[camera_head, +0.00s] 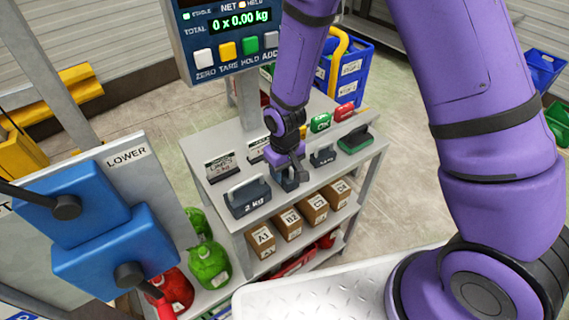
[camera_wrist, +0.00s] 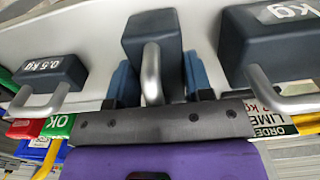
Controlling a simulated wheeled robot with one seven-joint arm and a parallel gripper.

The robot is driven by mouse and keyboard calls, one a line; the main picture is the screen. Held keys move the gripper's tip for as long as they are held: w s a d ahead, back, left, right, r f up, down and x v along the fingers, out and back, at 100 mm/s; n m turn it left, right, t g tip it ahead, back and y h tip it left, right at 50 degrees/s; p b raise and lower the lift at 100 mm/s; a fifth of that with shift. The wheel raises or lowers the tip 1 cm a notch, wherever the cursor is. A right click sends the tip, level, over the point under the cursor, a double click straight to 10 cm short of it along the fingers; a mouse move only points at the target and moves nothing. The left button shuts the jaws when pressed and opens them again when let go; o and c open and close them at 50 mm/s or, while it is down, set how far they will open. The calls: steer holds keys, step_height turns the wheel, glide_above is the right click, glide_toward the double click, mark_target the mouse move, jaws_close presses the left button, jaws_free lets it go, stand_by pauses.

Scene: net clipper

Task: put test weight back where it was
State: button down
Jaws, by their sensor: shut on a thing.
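The test weight in my gripper is a dark grey block (camera_wrist: 150,30) with a metal handle; its label is hidden. It also shows in the head view as a dark block (camera_head: 288,184) under my gripper (camera_head: 290,163), between two other weights. In the wrist view my gripper (camera_wrist: 158,82) has a blue finger on each side of the handle and is shut on it. The block is at or just above the cart's grey top shelf (camera_head: 240,230); I cannot tell whether it touches.
A 2 kg weight (camera_head: 249,198) stands left of the held one, a 0.5 kg weight (camera_head: 322,156) and a green-based block (camera_head: 355,140) right. Order cards (camera_head: 220,167) stand behind. The scale display (camera_head: 230,30) reads 0 x 0.00 kg. Boxes (camera_head: 288,222) fill the shelf below.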

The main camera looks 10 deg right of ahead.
steer(key=shift+f, duration=0.1)
steer(key=c, duration=0.5)
jaws_free()
step_height(320, 180, up, 12)
steer(key=shift+r, duration=0.2)
